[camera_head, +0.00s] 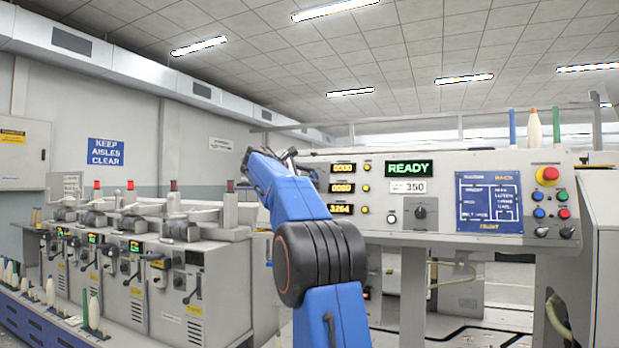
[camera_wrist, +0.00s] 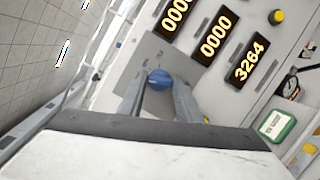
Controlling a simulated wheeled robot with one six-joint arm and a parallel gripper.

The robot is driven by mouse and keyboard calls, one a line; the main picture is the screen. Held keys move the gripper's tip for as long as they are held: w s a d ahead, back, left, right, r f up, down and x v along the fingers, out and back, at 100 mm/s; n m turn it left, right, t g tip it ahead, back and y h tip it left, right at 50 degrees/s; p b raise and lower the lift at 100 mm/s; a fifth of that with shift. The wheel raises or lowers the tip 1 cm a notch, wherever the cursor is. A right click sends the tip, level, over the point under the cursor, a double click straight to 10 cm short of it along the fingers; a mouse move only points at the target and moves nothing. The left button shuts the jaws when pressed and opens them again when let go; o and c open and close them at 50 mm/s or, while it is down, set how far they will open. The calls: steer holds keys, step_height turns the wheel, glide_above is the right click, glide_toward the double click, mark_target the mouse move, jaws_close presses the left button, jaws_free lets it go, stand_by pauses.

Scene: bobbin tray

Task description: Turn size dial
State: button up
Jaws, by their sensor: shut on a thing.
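In the wrist view a round blue knob (camera_wrist: 160,78) stands on a grey plate of the machine panel, left of the lit number displays. My gripper (camera_wrist: 160,87) has one finger on each side of this knob and is shut on it. I cannot read any marks around the knob. In the head view my blue arm reaches up to the left end of the panel (camera_head: 450,165) and hides the knob and most of my gripper.
Three displays (camera_head: 342,188) read 0000, 0000 and 3264, with yellow buttons beside them. A green READY display (camera_head: 408,169) is above a 350 label and a black switch (camera_head: 420,211). A red emergency button (camera_head: 548,175) is at right. Winding machines (camera_head: 150,270) stand at left.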

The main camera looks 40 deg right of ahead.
steer(key=shift+m, duration=0.3)
steer(key=o, duration=1)
steer(key=shift+o, duration=0.2)
steer(key=s+a+r, duration=0.2)
steer(key=a, duration=1.5)
steer(key=shift+r, duration=0.2)
steer(key=shift+s, duration=0.1)
